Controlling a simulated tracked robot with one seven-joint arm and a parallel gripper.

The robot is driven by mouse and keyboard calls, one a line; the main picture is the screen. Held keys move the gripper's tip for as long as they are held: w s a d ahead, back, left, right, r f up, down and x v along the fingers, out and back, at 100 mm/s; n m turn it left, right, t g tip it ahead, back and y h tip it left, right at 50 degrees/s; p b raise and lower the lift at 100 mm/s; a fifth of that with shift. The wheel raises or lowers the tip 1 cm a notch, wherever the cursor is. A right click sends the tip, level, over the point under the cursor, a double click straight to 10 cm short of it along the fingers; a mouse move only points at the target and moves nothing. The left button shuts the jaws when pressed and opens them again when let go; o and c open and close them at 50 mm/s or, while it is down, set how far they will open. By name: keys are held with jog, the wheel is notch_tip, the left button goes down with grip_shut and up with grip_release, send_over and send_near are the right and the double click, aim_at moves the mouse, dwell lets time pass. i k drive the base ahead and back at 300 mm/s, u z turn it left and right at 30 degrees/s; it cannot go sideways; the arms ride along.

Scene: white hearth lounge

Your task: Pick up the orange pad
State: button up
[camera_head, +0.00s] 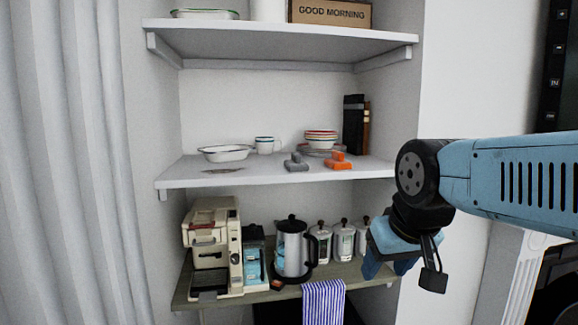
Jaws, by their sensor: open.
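The orange pad (338,164) appears as a small, blocky orange object on the middle white shelf (260,176), near its front edge and right of centre. A similar grey block (296,163) lies just left of it. Behind it stands a stack of bowls (320,139). My gripper (388,268) is blue, open and points down, below and right of the orange pad, in front of the lower counter's right end. It is apart from the pad. Nothing shows between its fingers.
A white dish (224,153), a mug (264,145) and dark books (353,124) share the shelf. Below stand a coffee machine (212,245), a steel pot (293,250) and canisters (343,240). An upper shelf (270,43) hangs above.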

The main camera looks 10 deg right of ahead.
aim_at(337, 161)
jog(key=k, duration=1.05)
jog(key=z, duration=0.45)
jog(key=i, duration=1.6)
jog(key=u, duration=0.55)
